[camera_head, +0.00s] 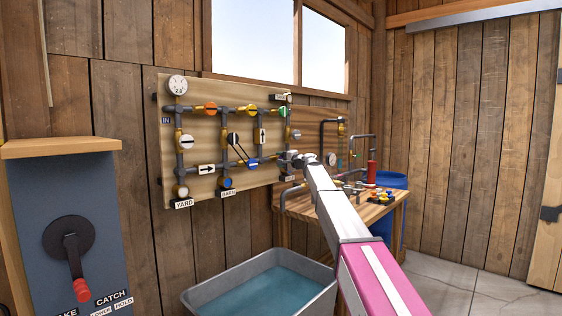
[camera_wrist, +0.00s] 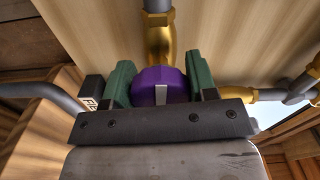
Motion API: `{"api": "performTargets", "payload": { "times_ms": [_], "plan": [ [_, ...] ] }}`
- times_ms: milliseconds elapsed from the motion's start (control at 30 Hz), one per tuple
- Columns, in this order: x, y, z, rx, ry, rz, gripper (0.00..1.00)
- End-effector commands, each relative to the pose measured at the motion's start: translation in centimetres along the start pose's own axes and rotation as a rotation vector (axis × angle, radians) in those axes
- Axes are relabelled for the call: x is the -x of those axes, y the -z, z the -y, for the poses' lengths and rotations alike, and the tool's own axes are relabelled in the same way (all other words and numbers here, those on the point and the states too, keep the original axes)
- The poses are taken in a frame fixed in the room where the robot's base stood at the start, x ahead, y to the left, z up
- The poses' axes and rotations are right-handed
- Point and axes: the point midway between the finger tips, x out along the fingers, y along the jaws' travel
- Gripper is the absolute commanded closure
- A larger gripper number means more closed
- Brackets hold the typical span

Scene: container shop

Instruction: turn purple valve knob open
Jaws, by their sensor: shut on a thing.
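The purple valve knob (camera_wrist: 155,84) shows in the wrist view, on a brass fitting (camera_wrist: 158,38) of the pipework, with a pale mark on its face. My gripper (camera_wrist: 160,88) has its two green fingers shut on the knob, one on each side. In the head view my gripper (camera_head: 291,158) is at the right part of the wooden pipe board (camera_head: 205,160). The purple knob is hidden there behind my gripper and arm.
A water trough (camera_head: 190,298) stands below. A workbench (camera_head: 398,216) with more pipes stands to the right, and a lever cabinet (camera_head: 30,190) at left.

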Motion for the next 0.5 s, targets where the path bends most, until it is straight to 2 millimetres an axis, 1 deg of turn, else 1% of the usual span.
{"api": "performTargets", "payload": {
  "times_ms": [200,500],
  "plan": [
    [0.12,-0.13,-0.16,0.064,-0.002,0.001,0.72],
    [0.13,-0.13,-0.18,0.085,-0.002,0.002,0.71]
  ]
}}
